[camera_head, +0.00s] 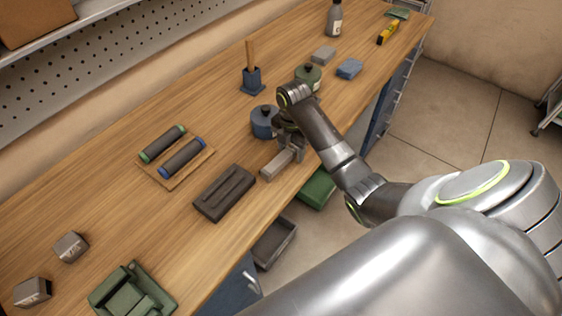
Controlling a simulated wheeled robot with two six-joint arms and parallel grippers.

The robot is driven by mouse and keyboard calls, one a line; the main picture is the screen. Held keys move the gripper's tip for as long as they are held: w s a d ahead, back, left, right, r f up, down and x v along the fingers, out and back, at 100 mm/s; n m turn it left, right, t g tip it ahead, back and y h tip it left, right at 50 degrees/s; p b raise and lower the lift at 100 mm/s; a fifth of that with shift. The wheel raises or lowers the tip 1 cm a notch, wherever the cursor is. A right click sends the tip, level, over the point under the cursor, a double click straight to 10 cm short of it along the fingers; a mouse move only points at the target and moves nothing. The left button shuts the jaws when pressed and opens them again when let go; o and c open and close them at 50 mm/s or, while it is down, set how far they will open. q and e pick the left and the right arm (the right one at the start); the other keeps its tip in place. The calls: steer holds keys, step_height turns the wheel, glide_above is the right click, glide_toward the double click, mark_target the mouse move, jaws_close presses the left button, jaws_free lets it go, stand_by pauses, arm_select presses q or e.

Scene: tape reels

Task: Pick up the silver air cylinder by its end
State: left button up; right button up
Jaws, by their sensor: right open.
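A short silver-grey bar (276,165) lies near the front edge of the bench, and it best fits the silver air cylinder. Its far right end is partly hidden by my right gripper (292,152). My right gripper is open and points down at that end. Whether the fingers touch the bar or stand around it is too small to tell. My left gripper is not in view.
A dark tray-like block (224,193) lies left of the bar. A blue lidded pot (263,122) stands close behind the gripper, a green one (309,73) farther back. Two dark rolls (183,158) lie on a board. The bench (110,218) has free wood between things.

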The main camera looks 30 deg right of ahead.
jaws_close()
steer(key=shift+r, duration=0.1)
